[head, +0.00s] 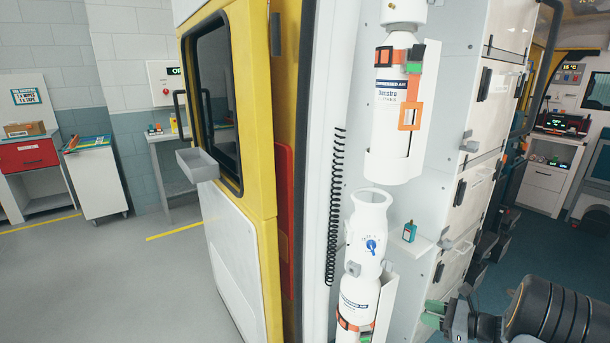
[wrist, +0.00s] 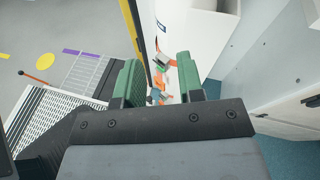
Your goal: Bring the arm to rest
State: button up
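My gripper (head: 434,313) is at the lower right of the head view, with its dark arm link reaching in from the right edge. Its green fingers point left, toward the lower air bottle, with a visible gap to it. In the wrist view my gripper (wrist: 160,75) shows two green fingers standing apart. Nothing is held between them; a white and orange thing shows beyond the gap. The rest of my arm is outside the head view.
White compressed air bottles hang on the vehicle wall, the upper one (head: 396,95) above the lower one (head: 357,295). A small teal device (head: 409,231) is beside them. A yellow door (head: 258,130) stands open at left. White cabinets (head: 490,110) line the right. Grey floor is free at left.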

jog(key=s+a+r+n+g+h+p, duration=0.4)
jog(key=s+a+n+g+h, duration=0.1)
jog(key=s+a+n+g, duration=0.55)
jog(key=s+a+r+n+t+h+p, duration=0.2)
jog(key=s+a+r+n+h, duration=0.1)
jog(key=r+n, duration=0.4)
jog(key=s+a+r+n+t+h+p, duration=0.2)
jog(key=a+r+n, duration=0.4)
jog(key=r, duration=0.3)
jog(key=shift+s+a+r+n+h+p, duration=0.3)
jog(key=shift+s+n+h+p, duration=0.5)
jog(key=shift+s, duration=0.3)
jog(key=shift+d+m, duration=0.2)
jog(key=shift+m, duration=0.05)
